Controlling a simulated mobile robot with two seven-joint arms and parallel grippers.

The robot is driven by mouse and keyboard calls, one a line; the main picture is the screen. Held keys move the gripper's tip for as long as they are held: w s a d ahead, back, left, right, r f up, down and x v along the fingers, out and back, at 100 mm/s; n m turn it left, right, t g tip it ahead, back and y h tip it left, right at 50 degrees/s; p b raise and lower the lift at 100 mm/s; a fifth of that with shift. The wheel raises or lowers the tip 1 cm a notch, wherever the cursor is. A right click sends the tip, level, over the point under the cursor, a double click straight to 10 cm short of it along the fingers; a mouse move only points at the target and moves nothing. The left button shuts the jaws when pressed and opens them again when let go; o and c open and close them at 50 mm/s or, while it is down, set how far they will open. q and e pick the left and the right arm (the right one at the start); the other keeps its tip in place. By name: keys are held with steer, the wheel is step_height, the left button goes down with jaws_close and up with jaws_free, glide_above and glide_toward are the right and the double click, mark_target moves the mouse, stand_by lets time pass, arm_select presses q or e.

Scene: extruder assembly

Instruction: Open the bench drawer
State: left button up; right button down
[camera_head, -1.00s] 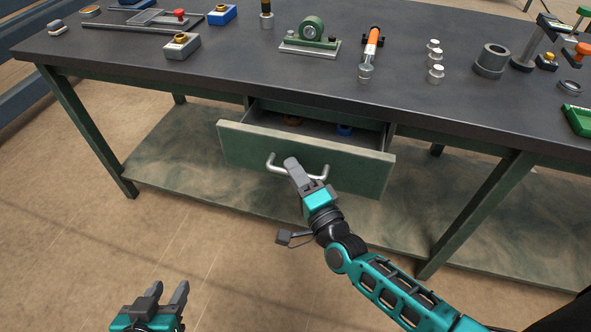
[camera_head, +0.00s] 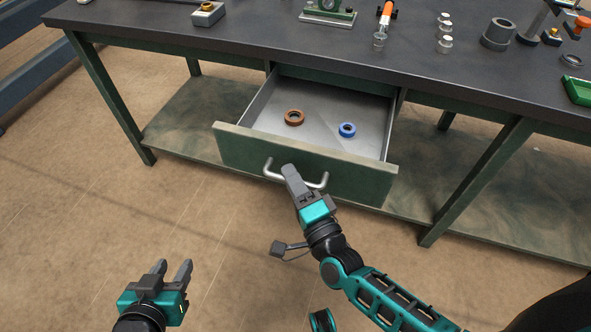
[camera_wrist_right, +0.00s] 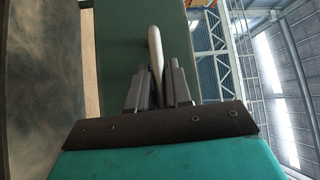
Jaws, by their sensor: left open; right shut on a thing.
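The bench drawer (camera_head: 245,147) is pulled well out from under the bench top, and its grey inside shows in the head view. Its silver bar handle (camera_head: 270,170) is on the green front panel. My right gripper (camera_head: 289,172) is shut on the handle near its middle. In the right wrist view the handle (camera_wrist_right: 155,50) runs between the two fingers (camera_wrist_right: 158,88). My left gripper (camera_head: 172,273) is open and empty, low over the floor at the left, apart from the bench.
A brown ring (camera_head: 294,117) and a blue ring (camera_head: 347,129) lie in the drawer. The dark bench top (camera_head: 230,40) holds several parts. A lower shelf (camera_head: 190,130) and green bench legs (camera_head: 478,180) stand around the drawer. The floor at left is clear.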

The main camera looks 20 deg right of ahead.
arm_select(q)
steer(key=shift+f, duration=0.1)
arm_select(e)
steer(key=shift+s+a, duration=0.1)
steer(key=shift+s, duration=0.05)
arm_select(q)
steer(key=shift+s, duration=0.1)
arm_select(e)
steer(key=c, duration=1.2)
jaws_free()
steer(key=shift+o, duration=0.2)
arm_select(q)
steer(key=shift+s, duration=0.15)
arm_select(e)
steer(key=shift+s, duration=0.1)
